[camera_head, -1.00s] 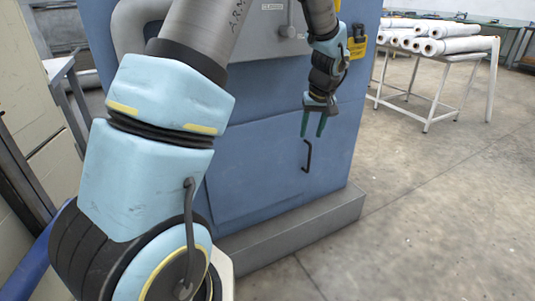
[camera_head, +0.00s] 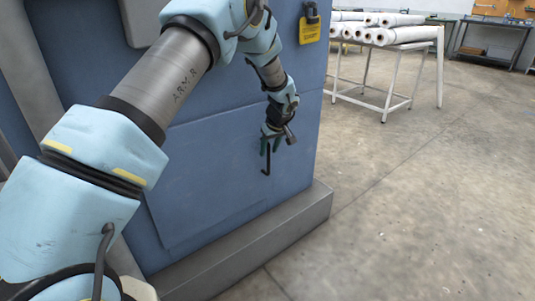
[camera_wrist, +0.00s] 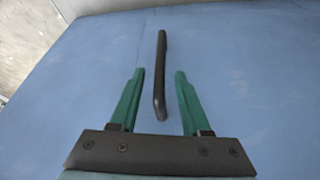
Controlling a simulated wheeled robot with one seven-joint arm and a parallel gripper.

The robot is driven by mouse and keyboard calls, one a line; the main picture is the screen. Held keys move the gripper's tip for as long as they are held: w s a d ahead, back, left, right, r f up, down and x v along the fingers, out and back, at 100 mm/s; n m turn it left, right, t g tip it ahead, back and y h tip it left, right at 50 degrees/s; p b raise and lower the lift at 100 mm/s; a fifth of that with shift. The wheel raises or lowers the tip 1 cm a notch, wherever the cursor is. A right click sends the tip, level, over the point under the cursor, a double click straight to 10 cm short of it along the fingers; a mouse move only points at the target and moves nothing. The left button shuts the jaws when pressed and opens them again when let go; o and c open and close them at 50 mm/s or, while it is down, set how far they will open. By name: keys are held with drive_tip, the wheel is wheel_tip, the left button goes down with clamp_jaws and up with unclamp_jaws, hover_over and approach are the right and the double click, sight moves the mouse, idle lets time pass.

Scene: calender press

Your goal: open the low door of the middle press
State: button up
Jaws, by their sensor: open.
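The middle press is a large blue cabinet, and its low door (camera_head: 205,175) is a flat blue panel that looks shut. A dark bar handle (camera_head: 267,162) stands upright near the door's right side. The handle also shows in the wrist view (camera_wrist: 161,75). My gripper (camera_head: 270,146) is at the handle's upper part. In the wrist view my gripper (camera_wrist: 160,73) is open, with one green finger on each side of the handle's near end. The fingers do not touch the handle. My arm hides part of the press above the door.
A grey plinth (camera_head: 250,250) runs along the foot of the press. A white table (camera_head: 385,100) with several white rolls (camera_head: 380,28) stands at the back right. A yellow tag (camera_head: 309,30) hangs on the press. The concrete floor at right is clear.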

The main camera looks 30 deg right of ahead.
drive_tip(key=shift+x, duration=1.1)
drive_tip(key=shift+s, duration=0.1)
clamp_jaws()
idle(0.6)
